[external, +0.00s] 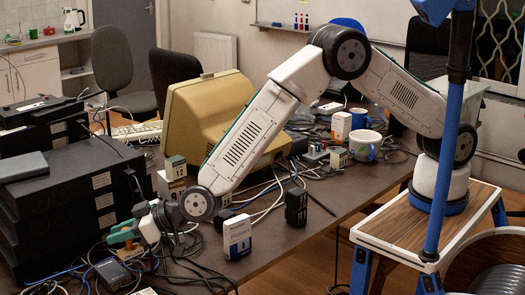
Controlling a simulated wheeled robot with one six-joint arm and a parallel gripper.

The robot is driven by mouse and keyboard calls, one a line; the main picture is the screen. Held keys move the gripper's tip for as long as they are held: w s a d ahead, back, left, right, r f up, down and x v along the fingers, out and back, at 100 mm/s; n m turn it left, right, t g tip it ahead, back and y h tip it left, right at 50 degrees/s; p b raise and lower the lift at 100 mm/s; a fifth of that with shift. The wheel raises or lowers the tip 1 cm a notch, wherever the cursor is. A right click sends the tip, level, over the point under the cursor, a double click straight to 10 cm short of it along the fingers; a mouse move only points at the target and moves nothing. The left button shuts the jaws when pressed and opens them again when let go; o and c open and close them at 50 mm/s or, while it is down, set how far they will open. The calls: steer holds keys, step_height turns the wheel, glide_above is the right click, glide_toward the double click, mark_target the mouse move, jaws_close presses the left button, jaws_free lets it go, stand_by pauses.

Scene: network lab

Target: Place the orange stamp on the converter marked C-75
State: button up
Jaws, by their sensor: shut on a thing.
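My arm reaches down to the left over the desk, and my gripper (124,236) is low among cables beside the black stacked units. It is shut, with a small patch of orange, the orange stamp (129,246), showing at its fingers. The stamp is mostly hidden. A small grey box (113,273) with a pale label lies just below my gripper, apart or touching I cannot tell. Several other small boxes stand on the desk, such as a cream one (175,166) marked 12. I cannot read C-75 on any of them.
Black stacked units (75,205) rise close on the left of my gripper. A white and blue carton (237,237) and a black adapter (296,206) stand to the right. A beige monitor (210,110) and mugs (364,144) are farther back. Loose cables cover the front.

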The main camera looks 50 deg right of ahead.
steer(key=w+a, duration=0.3)
steer(key=a, duration=0.1)
steer(key=shift+w+f, duration=0.3)
steer(key=shift+w, duration=0.1)
steer(key=shift+a+f, duration=0.1)
steer(key=shift+f, duration=1.65)
steer(key=shift+f, duration=0.15)
steer(key=o, duration=1)
